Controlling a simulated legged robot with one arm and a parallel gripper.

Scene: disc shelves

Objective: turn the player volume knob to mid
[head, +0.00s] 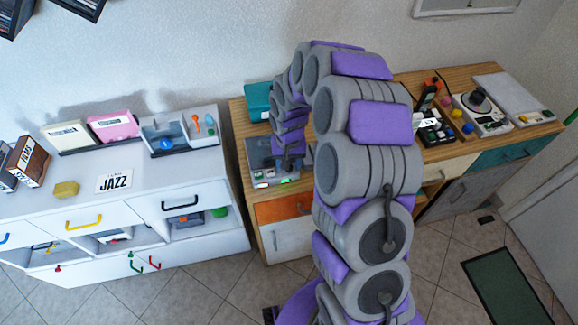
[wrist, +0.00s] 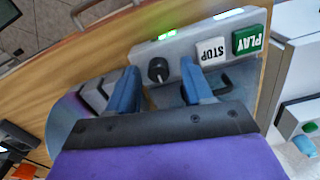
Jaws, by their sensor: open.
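The player (head: 262,152) is a grey box on the left end of the wooden cabinet, partly hidden by my arm in the head view. In the wrist view the player's front panel (wrist: 182,47) carries a black volume knob (wrist: 158,69), a white STOP button (wrist: 212,51) and a green PLAY button (wrist: 248,40). My gripper (wrist: 158,76) is open, with one finger on each side of the knob. It also shows over the player in the head view (head: 290,163). I cannot tell whether the fingers touch the knob. The knob's pointer is too small to read.
A teal box (head: 257,101) stands behind the player. A white shelf unit (head: 75,192) with a JAZZ card (head: 115,182) is on the left. A turntable (head: 483,112) and small items crowd the cabinet's right side. A dark green mat (head: 505,287) lies on the tiled floor.

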